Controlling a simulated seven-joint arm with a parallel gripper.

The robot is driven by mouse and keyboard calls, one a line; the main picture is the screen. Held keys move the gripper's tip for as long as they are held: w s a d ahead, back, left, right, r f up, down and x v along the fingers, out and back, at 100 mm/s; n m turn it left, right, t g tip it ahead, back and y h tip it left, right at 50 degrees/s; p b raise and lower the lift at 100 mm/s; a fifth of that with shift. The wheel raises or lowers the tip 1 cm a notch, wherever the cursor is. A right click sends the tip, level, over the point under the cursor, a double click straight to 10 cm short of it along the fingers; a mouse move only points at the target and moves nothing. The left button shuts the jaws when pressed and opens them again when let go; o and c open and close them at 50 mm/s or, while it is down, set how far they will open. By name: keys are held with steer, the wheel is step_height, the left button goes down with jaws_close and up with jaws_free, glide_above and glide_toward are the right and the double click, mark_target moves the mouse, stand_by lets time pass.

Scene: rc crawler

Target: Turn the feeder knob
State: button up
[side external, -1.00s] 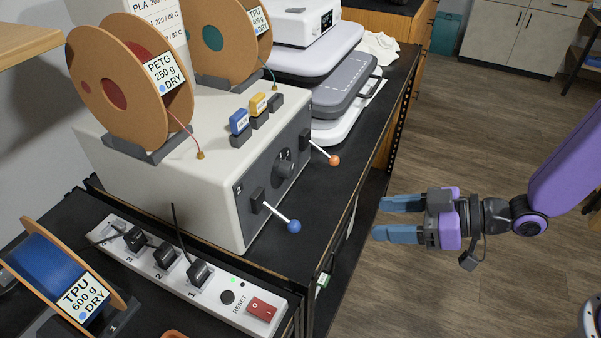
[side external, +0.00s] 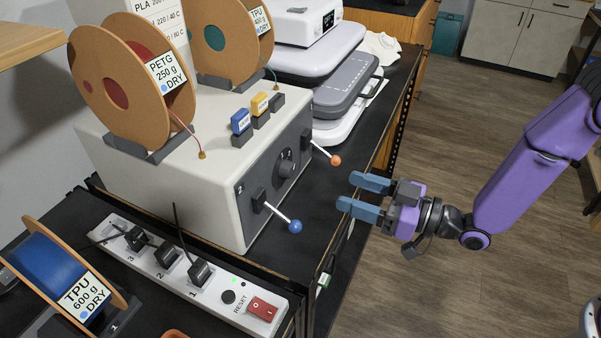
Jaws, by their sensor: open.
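The feeder knob (side external: 287,168) is a dark round knob on the grey front panel of the cream feeder box (side external: 215,190). It sits between a lever with a blue ball (side external: 295,227) and a lever with an orange ball (side external: 336,160). My gripper (side external: 356,194) is open and empty, its two blue fingers pointing left toward the panel. It is to the right of the knob, apart from it, near the black bench's front edge. Nothing hides the knob.
Cardboard spools (side external: 130,85) stand on the box, with blue and yellow blocks (side external: 241,121) beside them. A power strip (side external: 185,270) with a red switch lies in front. A heat press (side external: 340,90) stands behind. The bench top (side external: 330,195) before the panel is clear.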

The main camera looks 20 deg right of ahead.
mark_target(293, 173)
steer(key=x, duration=1.1)
steer(key=shift+w+a+f, duration=0.1)
steer(key=shift+a, duration=0.05)
steer(key=c, duration=1)
